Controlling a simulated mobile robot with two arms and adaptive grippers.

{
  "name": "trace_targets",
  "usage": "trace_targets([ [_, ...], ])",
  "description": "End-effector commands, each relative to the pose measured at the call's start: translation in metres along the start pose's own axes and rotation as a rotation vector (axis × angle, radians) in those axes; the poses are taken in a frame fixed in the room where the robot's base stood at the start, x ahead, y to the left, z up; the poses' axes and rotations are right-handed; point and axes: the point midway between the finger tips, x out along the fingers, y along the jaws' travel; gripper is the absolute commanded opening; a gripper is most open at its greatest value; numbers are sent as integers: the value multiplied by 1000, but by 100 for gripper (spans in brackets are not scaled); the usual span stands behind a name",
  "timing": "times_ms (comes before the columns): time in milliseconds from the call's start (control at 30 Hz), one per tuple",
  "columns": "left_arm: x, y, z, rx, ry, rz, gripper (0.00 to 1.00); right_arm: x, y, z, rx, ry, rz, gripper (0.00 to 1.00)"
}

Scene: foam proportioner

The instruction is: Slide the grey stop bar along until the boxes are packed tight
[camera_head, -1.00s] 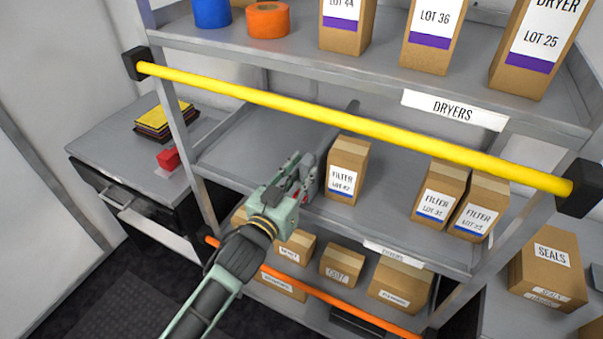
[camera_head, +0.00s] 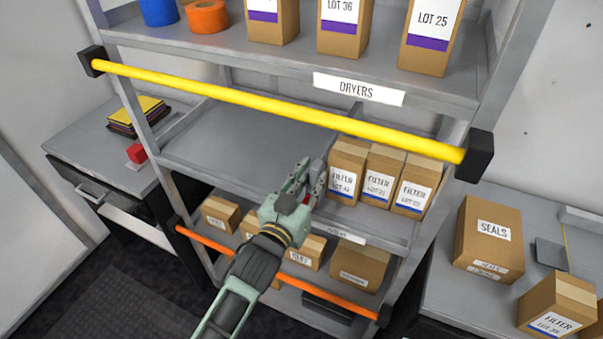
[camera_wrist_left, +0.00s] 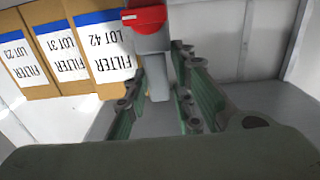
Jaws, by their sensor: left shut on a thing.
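Three brown filter boxes stand upright side by side at the right of the middle shelf: the LOT 42 box (camera_head: 345,168), a middle box (camera_head: 379,180) and a right box (camera_head: 413,188). No clear gap shows between them. In the left wrist view they appear upside down at upper left, with the LOT 42 box (camera_wrist_left: 108,50) nearest the bar. My left gripper (camera_head: 313,182) is at the shelf's front, left of the LOT 42 box. It is shut on the grey stop bar (camera_wrist_left: 157,82), which has a red part (camera_wrist_left: 143,18). I cannot tell whether the bar touches the box.
A yellow rail (camera_head: 270,105) crosses in front, above the middle shelf (camera_head: 225,140), which is clear left of the bar. An orange rail (camera_head: 325,295) crosses below. A SEALS box (camera_head: 488,240) and another filter box (camera_head: 557,305) stand on the right bench.

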Motion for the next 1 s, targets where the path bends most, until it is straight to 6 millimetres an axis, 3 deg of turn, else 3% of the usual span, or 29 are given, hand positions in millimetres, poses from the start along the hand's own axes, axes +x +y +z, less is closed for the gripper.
trace_targets([
  [100, 0, 16, -2, -10, 5, 4, 0, 0, 0, 1, 1, -2, 1, 40],
  [400, 0, 26, -2, -9, 5, 5, 0, 0, -35, -15, 7, 22, -40, 40],
  [600, 0, 27, -2, -9, 4, 7, 0, 0, -24, -13, 2, 19, -28, 40],
  [633, 0, 27, -2, -9, 4, 7, 24, 0, -22, -12, 2, 18, -26, 40],
  [800, 0, 26, -1, -6, 4, 6, 38, 1, -16, -10, 6, 15, -18, 40],
  [1000, 0, 25, -2, -1, 4, 3, 38, 1, -14, -9, 7, 12, -16, 40],
])
